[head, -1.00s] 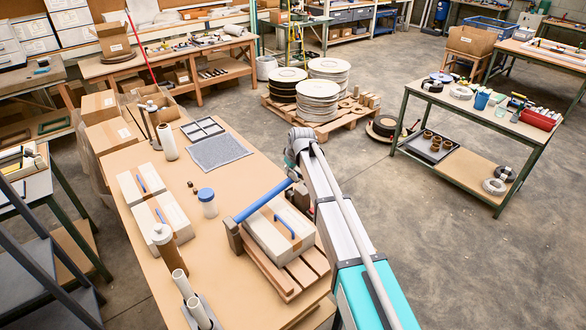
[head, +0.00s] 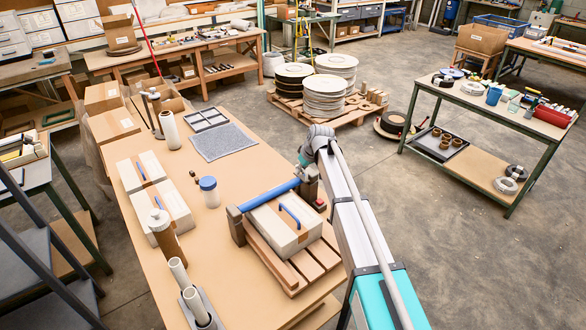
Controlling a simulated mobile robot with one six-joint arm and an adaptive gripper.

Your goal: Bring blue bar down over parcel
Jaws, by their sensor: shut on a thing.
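The blue bar (head: 266,196) runs slantwise along the far left edge of the parcel. Its near left end meets a grey-brown upright (head: 236,224). The parcel (head: 279,236) is a pale box with brown tape and a blue handle on top, lying on a slatted wooden stand (head: 266,256). My gripper (head: 301,185) is at the bar's far right end and is shut on it; my wrist and arm partly hide the fingers. I cannot tell how much of the bar lies over the parcel or whether they touch.
On the same table (head: 215,255) are two more pale boxes (head: 148,170), a blue-lidded jar (head: 208,193), a brown bottle (head: 165,238), upright tubes (head: 188,288) and a grey mat (head: 222,142). A shelved cart (head: 480,106) stands right across open floor.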

